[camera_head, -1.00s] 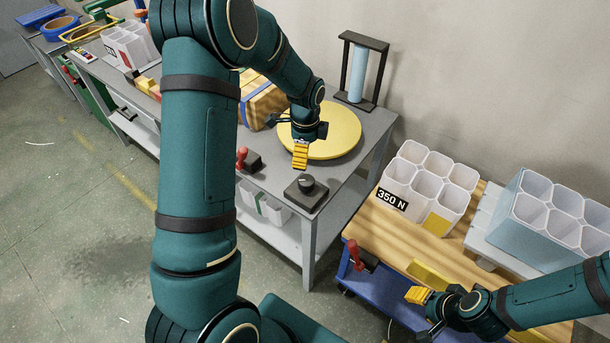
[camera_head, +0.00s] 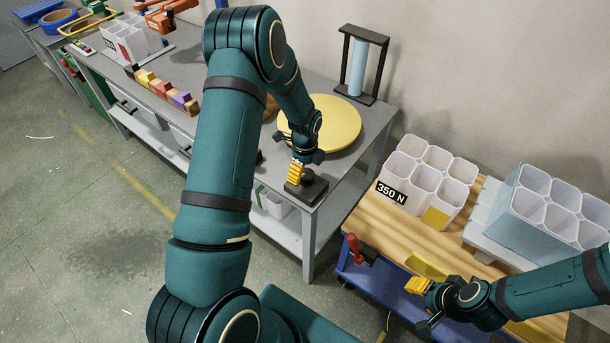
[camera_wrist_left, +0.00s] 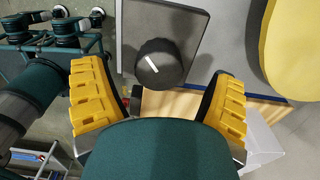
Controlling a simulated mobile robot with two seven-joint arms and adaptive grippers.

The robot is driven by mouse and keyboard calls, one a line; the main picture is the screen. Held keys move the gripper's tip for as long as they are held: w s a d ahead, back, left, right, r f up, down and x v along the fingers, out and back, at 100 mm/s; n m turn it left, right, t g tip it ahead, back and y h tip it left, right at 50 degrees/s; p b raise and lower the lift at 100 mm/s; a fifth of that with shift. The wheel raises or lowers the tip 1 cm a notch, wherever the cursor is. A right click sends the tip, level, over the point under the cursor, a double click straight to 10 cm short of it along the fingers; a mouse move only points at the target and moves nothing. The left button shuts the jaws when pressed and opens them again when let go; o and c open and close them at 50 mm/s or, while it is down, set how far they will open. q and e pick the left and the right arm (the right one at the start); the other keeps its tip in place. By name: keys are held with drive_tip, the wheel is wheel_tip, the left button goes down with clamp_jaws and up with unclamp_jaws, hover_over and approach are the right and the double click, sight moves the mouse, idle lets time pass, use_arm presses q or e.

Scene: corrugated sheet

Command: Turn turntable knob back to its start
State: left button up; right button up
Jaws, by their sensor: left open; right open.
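The black turntable knob (camera_head: 314,181) stands on a dark square base (camera_head: 293,194) at the near corner of the grey table. In the left wrist view the round knob (camera_wrist_left: 160,62) has a white pointer line on its top. My left gripper (camera_head: 296,172) is open, close to the knob, its yellow fingers partly covering the base in the head view. In the left wrist view the knob lies ahead of the two spread fingers (camera_wrist_left: 158,103), not clasped. The yellow turntable disc (camera_head: 338,122) lies behind the gripper. My right gripper (camera_head: 420,287) is open and empty above the wooden-topped cart.
A black frame with a blue cylinder (camera_head: 358,68) stands behind the disc. White bins marked 350 N (camera_head: 432,175) and pale blue bins (camera_head: 545,215) occupy the cart. A red lever (camera_head: 354,247) is at its front-left corner. Coloured blocks (camera_head: 162,88) sit further left.

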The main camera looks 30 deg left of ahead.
sight(305, 173)
use_arm(q)
drive_tip(key=shift+f, duration=1.6)
drive_tip(key=c, duration=1.2)
